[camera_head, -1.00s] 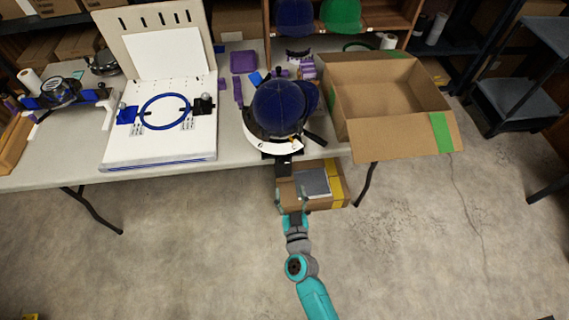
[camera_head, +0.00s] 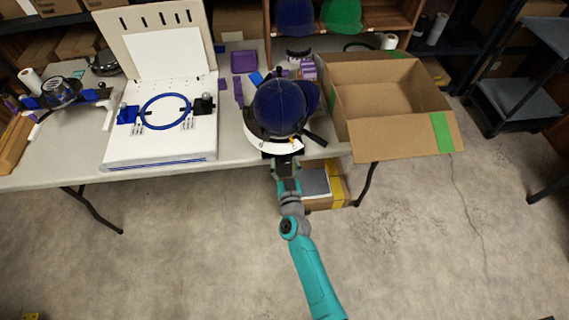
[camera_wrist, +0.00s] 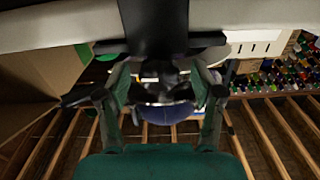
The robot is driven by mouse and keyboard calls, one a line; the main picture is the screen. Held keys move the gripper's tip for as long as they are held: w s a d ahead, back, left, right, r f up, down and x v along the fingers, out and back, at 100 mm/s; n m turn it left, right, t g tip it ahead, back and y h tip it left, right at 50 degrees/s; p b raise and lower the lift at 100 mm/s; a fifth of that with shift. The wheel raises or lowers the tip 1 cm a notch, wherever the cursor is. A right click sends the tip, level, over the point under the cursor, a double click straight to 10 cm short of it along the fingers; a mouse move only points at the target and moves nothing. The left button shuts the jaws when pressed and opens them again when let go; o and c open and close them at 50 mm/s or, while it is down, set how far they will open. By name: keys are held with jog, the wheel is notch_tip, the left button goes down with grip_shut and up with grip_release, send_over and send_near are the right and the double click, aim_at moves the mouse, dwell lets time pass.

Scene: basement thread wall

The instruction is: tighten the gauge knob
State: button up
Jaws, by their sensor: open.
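A cap gauge (camera_head: 271,144) with a white curved band and a dark blue cap (camera_head: 279,106) is fixed at the table's front edge. Its black bracket (camera_head: 283,153) hangs over the edge, and its black underside fills the top middle of the wrist view (camera_wrist: 153,28). A dark knob-like part (camera_wrist: 158,70) sits below that bracket in the wrist view; its exact shape is hard to make out. My gripper (camera_head: 285,171) is just in front of and below the bracket. In the wrist view my gripper (camera_wrist: 160,88) is open, with its fingers on either side of the dark part. I cannot tell whether they touch it.
An open cardboard box (camera_head: 390,100) stands right of the gauge. A white hooping board (camera_head: 160,145) with a blue hoop (camera_head: 165,111) lies to the left. A smaller carton (camera_head: 330,186) is on the floor under the table, beside my arm. The floor in front is clear.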

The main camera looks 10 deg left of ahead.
jog(key=c, duration=1.2)
jog(key=shift+o, duration=0.2)
jog(key=shift+m, duration=0.3)
jog(key=m, duration=0.3)
jog(key=shift+m, duration=0.3)
jog(key=m, duration=0.9)
jog(key=shift+m, duration=1.8)
